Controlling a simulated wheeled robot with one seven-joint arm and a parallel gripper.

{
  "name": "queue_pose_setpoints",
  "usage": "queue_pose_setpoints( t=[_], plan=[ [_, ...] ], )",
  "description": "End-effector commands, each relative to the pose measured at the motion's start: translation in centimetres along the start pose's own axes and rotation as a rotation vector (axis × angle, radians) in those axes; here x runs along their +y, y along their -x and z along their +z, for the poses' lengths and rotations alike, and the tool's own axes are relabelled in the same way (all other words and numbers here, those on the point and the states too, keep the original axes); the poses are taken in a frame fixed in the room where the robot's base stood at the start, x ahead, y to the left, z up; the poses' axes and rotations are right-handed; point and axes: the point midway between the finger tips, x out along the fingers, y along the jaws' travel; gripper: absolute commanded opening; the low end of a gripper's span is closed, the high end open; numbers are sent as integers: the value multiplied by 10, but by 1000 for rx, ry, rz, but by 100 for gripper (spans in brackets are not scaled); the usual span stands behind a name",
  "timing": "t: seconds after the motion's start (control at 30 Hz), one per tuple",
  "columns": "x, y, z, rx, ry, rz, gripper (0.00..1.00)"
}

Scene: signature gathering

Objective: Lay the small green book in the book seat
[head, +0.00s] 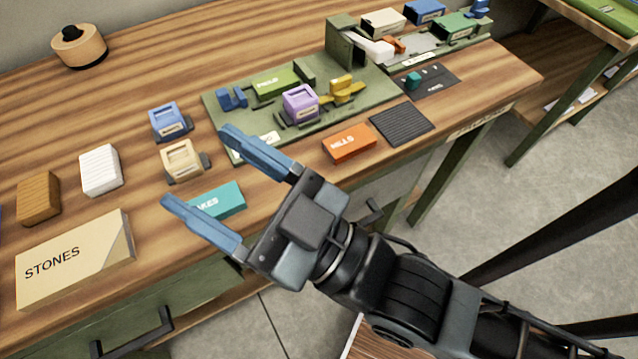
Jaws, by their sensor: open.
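A small green book (277,82) with pale lettering lies flat on the dark green board (228,112), toward its back edge, between a blue piece and a dark upright piece. I cannot tell whether the place it lies in is the book seat. My gripper (196,166) is open and empty, its blue fingers spread over the front of the table. In the picture its tips lie around the beige block (182,160), but I cannot tell their height above it. The green book is apart from the gripper, up and to the right.
A teal book (218,201) lies partly behind my gripper. An orange book (349,143), ridged dark mat (402,124), purple block (300,103), blue block (168,122), white block (100,170) and STONES box (70,262) stand around. The table's back left is mostly clear.

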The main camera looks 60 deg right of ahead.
Motion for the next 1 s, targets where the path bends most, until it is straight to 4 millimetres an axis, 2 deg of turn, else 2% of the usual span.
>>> queue_pose_setpoints(
  t=[0.03, 0.2, 0.3, 0.43, 0.6, 1.0],
  plan=[
    [5, 24, 11, -82, -17, -3, 72],
    [29, 96, 37, -327, -52, -10, 72],
    [44, 135, 44, -453, -59, -18, 72],
    [61, 171, 47, -573, -58, -27, 72],
    [73, 192, 47, -646, -54, -33, 72],
    [74, 194, 47, -652, -54, -33, 72]
  ],
)
